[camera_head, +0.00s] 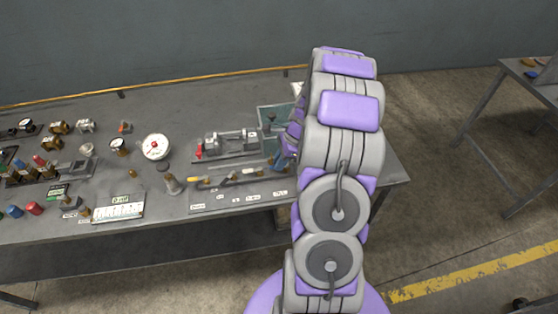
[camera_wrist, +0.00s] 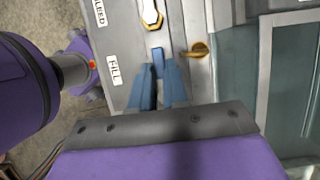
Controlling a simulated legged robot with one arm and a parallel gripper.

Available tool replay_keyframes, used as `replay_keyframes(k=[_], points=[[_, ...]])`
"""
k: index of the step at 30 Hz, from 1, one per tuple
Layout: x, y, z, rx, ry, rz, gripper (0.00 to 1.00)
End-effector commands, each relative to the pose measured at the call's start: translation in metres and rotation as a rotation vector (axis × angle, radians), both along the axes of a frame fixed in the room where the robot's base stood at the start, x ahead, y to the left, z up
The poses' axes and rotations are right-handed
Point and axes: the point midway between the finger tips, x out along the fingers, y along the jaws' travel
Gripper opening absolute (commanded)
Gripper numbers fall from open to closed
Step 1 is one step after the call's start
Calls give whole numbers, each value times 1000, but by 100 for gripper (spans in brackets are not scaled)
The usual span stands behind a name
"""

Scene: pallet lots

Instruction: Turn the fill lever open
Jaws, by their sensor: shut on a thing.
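The fill lever (camera_wrist: 157,58) is a small blue handle on the grey panel, beside a white label reading FILL (camera_wrist: 115,69) in the wrist view. My gripper (camera_wrist: 160,80) has blue-grey fingers, closed around the lever's near end. The fingers hide part of the lever, so its full angle is hard to read. In the head view, the lever panel (camera_head: 238,196) lies along the bench's front right edge, and my arm hides much of the gripper and the panel's right end.
A teal-grey bin (camera_wrist: 290,75) stands to the right.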

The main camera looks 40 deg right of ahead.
Motion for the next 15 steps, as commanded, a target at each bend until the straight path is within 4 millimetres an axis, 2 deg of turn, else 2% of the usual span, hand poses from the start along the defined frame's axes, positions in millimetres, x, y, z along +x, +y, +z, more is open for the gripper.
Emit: replay_keyframes(k=[15], points=[[5,3,5,-1,-11,12,0]])
